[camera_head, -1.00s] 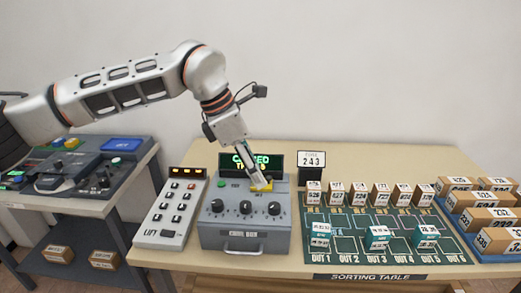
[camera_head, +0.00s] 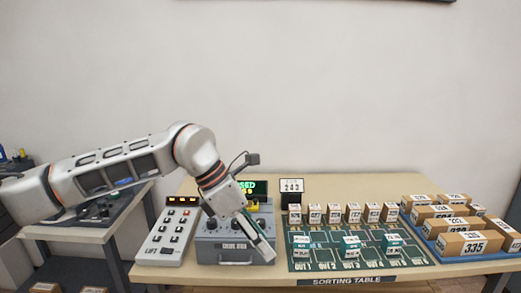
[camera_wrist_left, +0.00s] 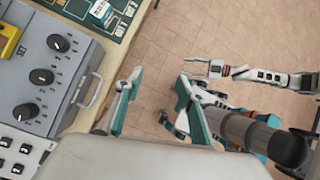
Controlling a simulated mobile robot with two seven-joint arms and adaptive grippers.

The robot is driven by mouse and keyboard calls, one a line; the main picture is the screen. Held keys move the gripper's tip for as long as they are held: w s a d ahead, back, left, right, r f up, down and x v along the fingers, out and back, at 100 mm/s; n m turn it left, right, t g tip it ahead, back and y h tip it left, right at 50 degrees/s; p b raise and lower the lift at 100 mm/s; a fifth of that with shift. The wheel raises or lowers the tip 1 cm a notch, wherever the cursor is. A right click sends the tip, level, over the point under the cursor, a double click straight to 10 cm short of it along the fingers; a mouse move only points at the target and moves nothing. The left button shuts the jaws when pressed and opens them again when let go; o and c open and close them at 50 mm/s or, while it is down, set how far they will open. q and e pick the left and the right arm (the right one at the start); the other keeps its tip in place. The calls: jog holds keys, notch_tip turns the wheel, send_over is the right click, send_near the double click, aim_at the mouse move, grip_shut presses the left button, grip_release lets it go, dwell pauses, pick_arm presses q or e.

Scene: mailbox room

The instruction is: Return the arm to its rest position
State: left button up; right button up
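My left arm (camera_head: 120,168) reaches in from the left in the head view, bent at the elbow with its forearm slanting down. My left gripper (camera_head: 262,242) hangs over the front of the grey control box (camera_head: 208,250), hiding part of its face and knobs. In the left wrist view the left gripper (camera_wrist_left: 152,88) has its two teal-edged fingers apart, with only floor showing between them.
A keypad box (camera_head: 168,238) stands left of the control box. The green sorting mat (camera_head: 330,262) holds several small boxes. A blue tray (camera_head: 437,250) of cartons is at the right. A side table (camera_head: 75,235) stands at left. Floor (camera_wrist_left: 180,30) lies beyond the table edge.

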pick_arm(q)
jog(key=s+d+n+g+h, duration=0.4)
jog(key=s+d+n+h, duration=0.1)
jog(key=s+d+h, duration=0.7)
jog(key=w+a+f+n+t+h, duration=0.1)
jog(key=w+a+n+t, duration=0.25)
jog(key=n+t, duration=0.5)
jog(key=w+a+f+n+t+h, duration=0.1)
jog(key=w+a+f+n+t, duration=0.1)
jog(key=w+n+t, duration=0.6)
jog(key=s+a+f+n+t+y, duration=0.1)
jog(key=a+f+n+t+y, duration=0.3)
jog(key=a+f+n+y, duration=0.65)
jog(key=s+a+f+n+g+y, duration=0.1)
jog(key=s+a+f+n, duration=0.3)
jog(key=f, duration=0.5)
jog(key=s+a+f+n+g+y, duration=0.2)
jog(key=s+a+f+n, duration=0.3)
jog(key=s+f, duration=0.3)
jog(key=s+a+f+n+g+y, duration=0.2)
jog(key=s+a+f+n+y, duration=0.2)
jog(key=f, duration=0.6)
jog(key=s+a+n, duration=0.1)
jog(key=s+a, duration=0.1)
jog(key=a, duration=0.1)
jog(key=shift+f, duration=0.4)
jog(key=shift+g, duration=0.25)
